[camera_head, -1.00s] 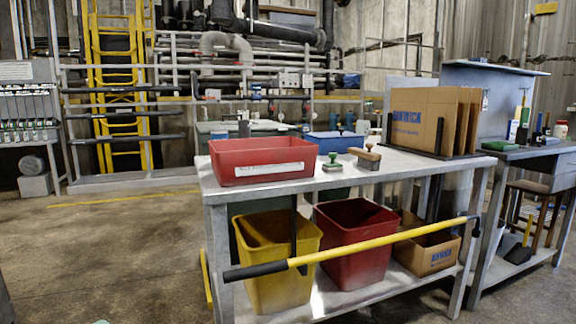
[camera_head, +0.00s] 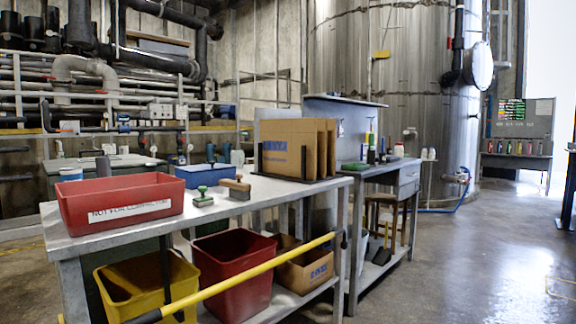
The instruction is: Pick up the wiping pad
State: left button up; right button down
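No thing is labelled as the wiping pad. A flat green pad (camera_head: 355,166) lies at the near left end of the grey side desk (camera_head: 382,172). Two small hand tools lie on the metal worktable (camera_head: 150,228): a green one with a knob on top (camera_head: 202,197) and one with a wooden handle over a grey block (camera_head: 236,188). I cannot tell for certain which of these is the wiping pad. Neither of my grippers is in view.
A red tray (camera_head: 121,205) and upright cardboard sheets (camera_head: 290,150) stand on the worktable. A yellow bar (camera_head: 240,275) runs along its front, with yellow (camera_head: 147,290) and red (camera_head: 233,275) bins below. Bottles stand on the side desk. Floor (camera_head: 455,265) at right is clear.

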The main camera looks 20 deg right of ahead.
aim_at(203, 200)
jog(key=z, duration=0.35)
jog(key=i, duration=1.3)
jog(key=u, duration=0.1)
